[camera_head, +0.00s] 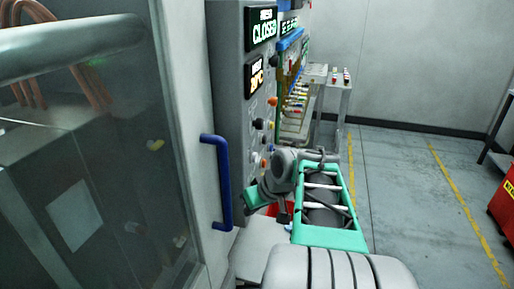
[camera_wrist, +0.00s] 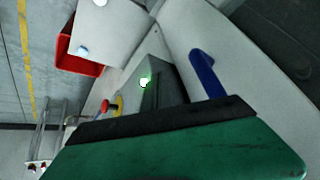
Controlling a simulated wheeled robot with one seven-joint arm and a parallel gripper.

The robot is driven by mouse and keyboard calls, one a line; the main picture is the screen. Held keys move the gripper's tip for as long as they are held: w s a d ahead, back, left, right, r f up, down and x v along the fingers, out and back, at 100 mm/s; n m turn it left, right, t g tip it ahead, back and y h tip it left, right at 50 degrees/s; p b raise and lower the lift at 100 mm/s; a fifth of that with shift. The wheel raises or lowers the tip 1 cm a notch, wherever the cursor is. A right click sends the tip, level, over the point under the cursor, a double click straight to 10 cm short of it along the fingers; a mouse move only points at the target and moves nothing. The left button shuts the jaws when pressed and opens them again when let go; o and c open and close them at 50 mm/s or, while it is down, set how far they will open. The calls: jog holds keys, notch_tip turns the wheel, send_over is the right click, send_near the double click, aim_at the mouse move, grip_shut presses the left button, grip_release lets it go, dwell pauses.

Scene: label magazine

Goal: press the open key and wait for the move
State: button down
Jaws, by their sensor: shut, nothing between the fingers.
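A grey control panel (camera_head: 229,85) stands left of the middle in the head view. Its upper display (camera_head: 263,29) reads CLOSED. Several keys and knobs run down its face; their labels are too small to read, so I cannot tell which is the open key. My gripper (camera_head: 254,196) is shut and empty, low at the panel's face, and covers part of it. In the wrist view my gripper (camera_wrist: 160,121) fills the lower part. Beyond its dark edge a round green-white light (camera_wrist: 145,82) glows on a grey surface. Contact with any key cannot be seen.
A blue door handle (camera_head: 218,182) is just left of my gripper, on a cabinet with a glazed door (camera_head: 110,165). A red and yellow knob (camera_wrist: 112,105) shows in the wrist view, with a red bin (camera_wrist: 76,62).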

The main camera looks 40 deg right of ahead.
aim_at(255, 157)
jog(key=s+d+r+n+t+p, duration=0.1)
jog(key=d+r+t, duration=0.1)
jog(key=d+r, duration=0.3)
jog(key=s+d+r+n+t+p, duration=0.1)
jog(key=d+r, duration=0.4)
jog(key=d, duration=0.5)
jog(key=shift+s+d+r+n+t+y+p, duration=0.3)
jog(key=shift+s+t, duration=0.2)
jog(key=shift+t, duration=0.3)
jog(key=shift+a, duration=0.1)
jog(key=w+a+b, duration=0.2)
jog(key=w+a, duration=0.3)
jog(key=w, duration=0.2)
jog(key=shift+a, duration=0.2)
jog(key=shift+w, duration=0.1)
jog(key=shift+w+a, duration=0.25)
